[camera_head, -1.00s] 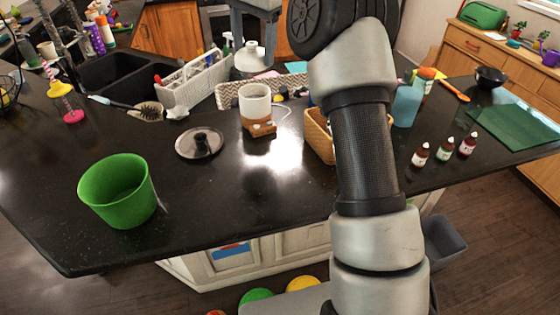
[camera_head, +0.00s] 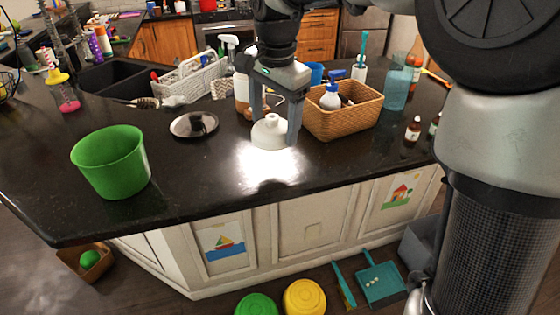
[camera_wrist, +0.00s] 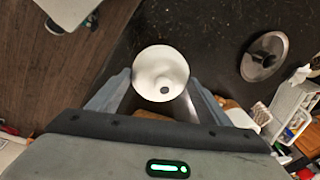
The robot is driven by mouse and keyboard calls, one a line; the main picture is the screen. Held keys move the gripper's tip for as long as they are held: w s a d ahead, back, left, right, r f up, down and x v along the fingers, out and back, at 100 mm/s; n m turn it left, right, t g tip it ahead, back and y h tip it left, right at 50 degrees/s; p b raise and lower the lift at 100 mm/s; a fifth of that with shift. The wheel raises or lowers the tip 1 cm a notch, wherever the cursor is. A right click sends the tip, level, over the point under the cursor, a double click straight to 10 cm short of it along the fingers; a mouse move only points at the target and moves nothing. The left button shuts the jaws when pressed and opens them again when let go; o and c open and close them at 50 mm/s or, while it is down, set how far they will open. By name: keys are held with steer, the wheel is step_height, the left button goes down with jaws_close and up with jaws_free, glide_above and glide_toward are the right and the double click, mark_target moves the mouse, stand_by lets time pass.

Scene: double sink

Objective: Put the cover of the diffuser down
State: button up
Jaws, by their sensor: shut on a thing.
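The diffuser's cover (camera_head: 269,135) is a white dome with a short neck on top. My gripper (camera_head: 272,128) points down and is shut on it, one finger on each side. The cover is over the front part of the black counter; I cannot tell whether it touches the surface. In the wrist view the cover (camera_wrist: 160,70) sits between my fingertips (camera_wrist: 158,82). The diffuser body (camera_head: 241,92), pale with a wooden base, stands behind my gripper and is partly hidden by it.
A wicker basket (camera_head: 345,122) is close on the right. The counter's front edge is near; bare counter lies between bucket and cover.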

mark_target(276, 131)
steer(key=shift+f+b, duration=0.3)
steer(key=shift+f, duration=3.3)
steer(key=shift+f, duration=0.2)
steer(key=o, duration=1)
steer(key=shift+o, duration=0.2)
steer(key=r, duration=0.4)
steer(key=s+r, duration=0.1)
steer(key=r, duration=0.2)
steer(key=r+p, duration=0.1)
steer(key=r, duration=0.3)
steer(key=shift+s+d+r, duration=0.15)
steer(key=shift+s+r, duration=0.2)
steer(key=shift+s, duration=0.05)
steer(key=shift+r, duration=0.25)
